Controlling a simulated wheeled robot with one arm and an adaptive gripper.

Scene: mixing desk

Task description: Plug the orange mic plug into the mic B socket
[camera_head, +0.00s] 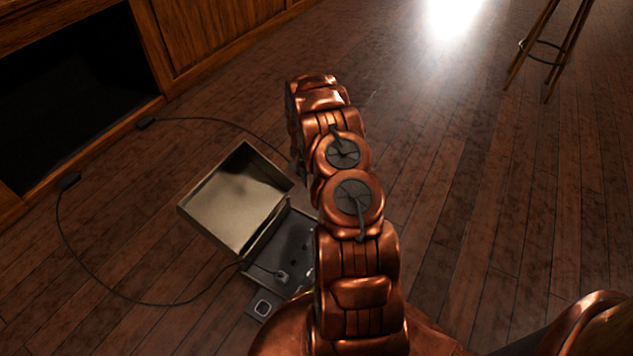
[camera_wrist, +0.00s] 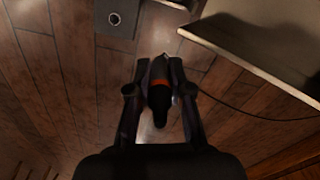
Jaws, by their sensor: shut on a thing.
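My gripper (camera_wrist: 160,92) is shut on the orange mic plug (camera_wrist: 159,98), a black plug with an orange band, in the wrist view. The plug lies between both fingers, above the wooden floor. The mixing desk is an open box whose pale lid (camera_head: 237,204) is raised and whose dark socket panel (camera_head: 290,240) is partly covered by my arm. The mic B socket cannot be made out. Another plug (camera_head: 282,275) with a cable sits at the panel.
A small dark plate (camera_head: 263,306) with a pale square lies before the desk. Black cables run over the floor from two small black blocks (camera_head: 146,123) (camera_head: 69,181) by the wooden cabinet (camera_head: 215,35). A stool (camera_head: 548,45) stands far right. The floor right of my arm is clear.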

